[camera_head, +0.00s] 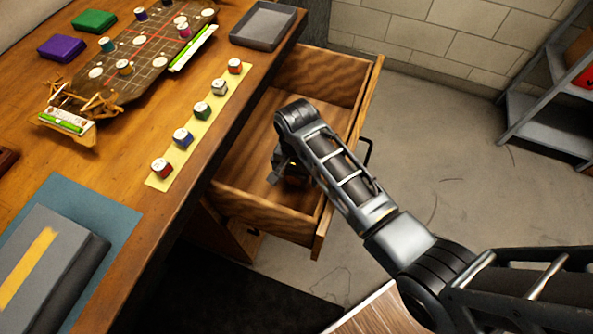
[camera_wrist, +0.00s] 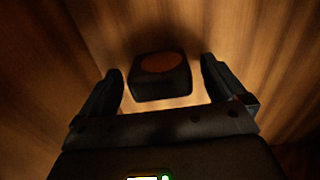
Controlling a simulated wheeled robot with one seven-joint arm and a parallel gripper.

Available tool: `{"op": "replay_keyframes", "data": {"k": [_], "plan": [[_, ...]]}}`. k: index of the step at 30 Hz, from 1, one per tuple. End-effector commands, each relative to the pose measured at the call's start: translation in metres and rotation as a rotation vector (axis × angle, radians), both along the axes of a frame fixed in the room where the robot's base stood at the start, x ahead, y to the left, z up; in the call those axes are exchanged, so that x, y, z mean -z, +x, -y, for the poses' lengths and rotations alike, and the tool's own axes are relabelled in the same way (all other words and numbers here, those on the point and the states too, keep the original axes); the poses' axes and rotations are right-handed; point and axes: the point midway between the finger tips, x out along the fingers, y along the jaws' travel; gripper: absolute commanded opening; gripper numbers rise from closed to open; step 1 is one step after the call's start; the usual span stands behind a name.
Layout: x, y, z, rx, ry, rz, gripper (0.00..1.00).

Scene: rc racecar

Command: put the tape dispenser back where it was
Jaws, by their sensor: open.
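A small dark block with an orange-brown round top (camera_wrist: 161,76) lies on the wooden drawer floor in the wrist view. It may be the tape dispenser, but the picture is too dark to be sure. My gripper (camera_wrist: 160,80) is open, with one finger on each side of the block and a gap at both sides. In the head view, my gripper (camera_head: 291,176) points down inside the open drawer (camera_head: 316,68). My arm and gripper hide the block there.
The desk (camera_head: 215,150) is left of the drawer. It bears a yellow strip (camera_head: 174,160) with several small spools, a grey tray (camera_head: 264,25), a board (camera_head: 133,58) with round pieces, and a dark book (camera_head: 45,265) on a blue mat (camera_head: 115,215). A shelf (camera_head: 545,125) stands far right.

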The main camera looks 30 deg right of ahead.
Motion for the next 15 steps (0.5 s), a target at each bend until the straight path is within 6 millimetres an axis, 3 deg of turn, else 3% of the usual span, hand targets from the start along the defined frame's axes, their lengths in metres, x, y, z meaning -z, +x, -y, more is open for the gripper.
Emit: {"op": "replay_keyframes", "data": {"k": [8,15], "plan": [[-0.009,0.001,0.0,0.0,0.0,0.002,0.98],[-0.054,0.002,0.0,0.0,0.0,0.005,0.98]]}}
